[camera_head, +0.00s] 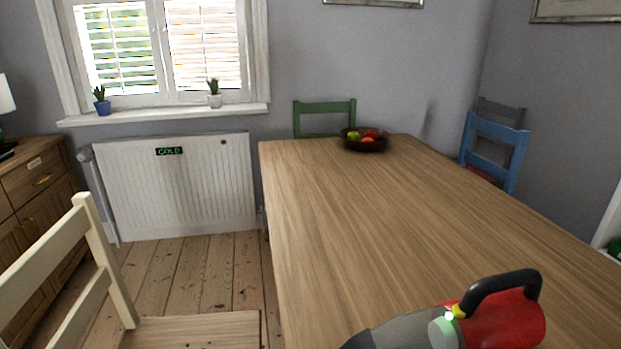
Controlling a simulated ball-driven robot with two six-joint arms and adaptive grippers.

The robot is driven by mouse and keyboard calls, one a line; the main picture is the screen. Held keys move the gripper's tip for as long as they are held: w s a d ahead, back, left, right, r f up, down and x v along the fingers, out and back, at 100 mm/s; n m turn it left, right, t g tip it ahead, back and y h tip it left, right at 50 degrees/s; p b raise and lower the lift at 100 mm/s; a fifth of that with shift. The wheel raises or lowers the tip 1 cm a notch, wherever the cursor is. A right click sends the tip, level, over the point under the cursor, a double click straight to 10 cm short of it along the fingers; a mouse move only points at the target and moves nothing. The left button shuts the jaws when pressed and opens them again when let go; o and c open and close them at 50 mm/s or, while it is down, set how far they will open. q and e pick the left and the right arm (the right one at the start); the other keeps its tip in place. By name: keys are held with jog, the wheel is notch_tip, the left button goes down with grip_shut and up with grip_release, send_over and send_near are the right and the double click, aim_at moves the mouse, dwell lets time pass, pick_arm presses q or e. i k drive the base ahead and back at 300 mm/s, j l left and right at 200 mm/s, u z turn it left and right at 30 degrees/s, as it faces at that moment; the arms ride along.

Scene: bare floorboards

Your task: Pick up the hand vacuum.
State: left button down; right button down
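The hand vacuum (507,318) lies on the wooden table (375,215) at the near edge, in the lower right of the head view. It has a red body, a black looped handle on top, a yellow part with a small green light, and a grey nozzle end pointing left. Its lower part is cut off by the bottom of the picture. Neither of my grippers shows in this view.
A dark fruit bowl (365,144) stands at the table's far end. A green chair (323,106) and a blue chair (492,148) stand around it. A cream chair (98,243) is at the near left. The tabletop between vacuum and bowl is clear.

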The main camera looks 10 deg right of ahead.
aim_at(501, 314)
jog(key=l+z, duration=0.1)
jog(key=z, duration=1)
